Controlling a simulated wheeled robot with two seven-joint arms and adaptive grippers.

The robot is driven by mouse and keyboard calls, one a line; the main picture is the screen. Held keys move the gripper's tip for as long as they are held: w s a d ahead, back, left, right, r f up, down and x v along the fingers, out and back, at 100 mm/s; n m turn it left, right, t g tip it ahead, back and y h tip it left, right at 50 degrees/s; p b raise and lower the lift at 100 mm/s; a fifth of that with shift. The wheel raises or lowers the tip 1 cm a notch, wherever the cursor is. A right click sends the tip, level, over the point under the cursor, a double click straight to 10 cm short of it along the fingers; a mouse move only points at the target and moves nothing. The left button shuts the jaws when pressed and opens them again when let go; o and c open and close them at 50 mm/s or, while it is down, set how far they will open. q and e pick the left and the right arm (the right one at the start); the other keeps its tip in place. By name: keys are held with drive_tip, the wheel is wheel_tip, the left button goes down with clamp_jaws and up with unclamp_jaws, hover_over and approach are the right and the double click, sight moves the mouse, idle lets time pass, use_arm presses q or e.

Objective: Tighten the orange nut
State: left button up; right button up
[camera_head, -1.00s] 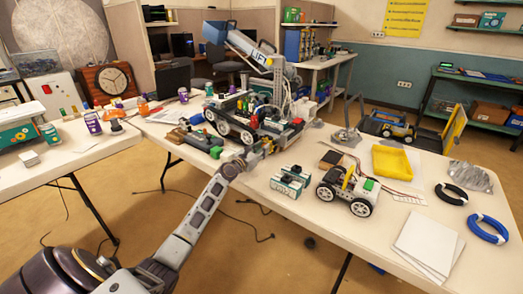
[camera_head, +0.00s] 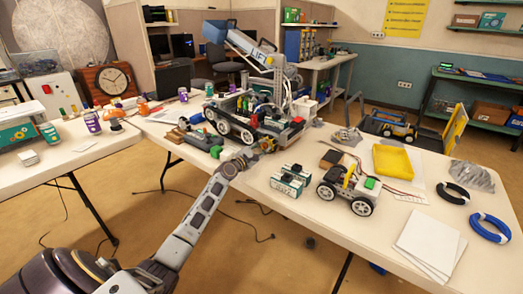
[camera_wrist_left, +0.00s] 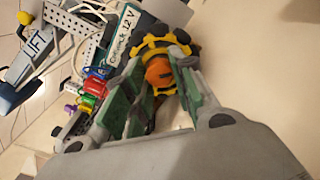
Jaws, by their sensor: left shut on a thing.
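The orange nut (camera_wrist_left: 158,72) sits in front of a yellow toothed ring (camera_wrist_left: 165,45) on the lift robot in the left wrist view. My left gripper (camera_wrist_left: 160,82) has its green-padded fingers on both sides of the nut and is shut on it. In the head view my left gripper (camera_head: 254,155) reaches the near right side of the wheeled lift robot (camera_head: 245,120), and the nut is too small there to tell apart from the fingers. My right gripper is not in view.
On the table (camera_head: 300,215) beside my gripper are a green and white block (camera_head: 290,181) and a small wheeled car (camera_head: 347,190). A yellow tray (camera_head: 392,160), blue ring (camera_head: 489,228) and white papers (camera_head: 428,243) lie further right.

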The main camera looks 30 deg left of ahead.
use_arm(q)
drive_tip(key=m+b, duration=0.1)
drive_tip(key=m, duration=0.3)
drive_tip(key=shift+f+m, duration=0.1)
drive_tip(key=shift+m, duration=0.2)
drive_tip(key=m+b, duration=0.1)
drive_tip(key=m, duration=0.2)
drive_tip(key=shift+m, duration=0.4)
drive_tip(key=shift+m+b, duration=0.4)
drive_tip(key=shift+m, duration=1.1)
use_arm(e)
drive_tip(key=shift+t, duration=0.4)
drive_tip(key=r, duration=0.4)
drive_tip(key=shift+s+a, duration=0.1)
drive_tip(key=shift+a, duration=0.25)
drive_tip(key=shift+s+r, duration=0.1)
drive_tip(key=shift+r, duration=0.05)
use_arm(q)
drive_tip(key=o, duration=1)
drive_tip(key=shift+o, duration=0.3)
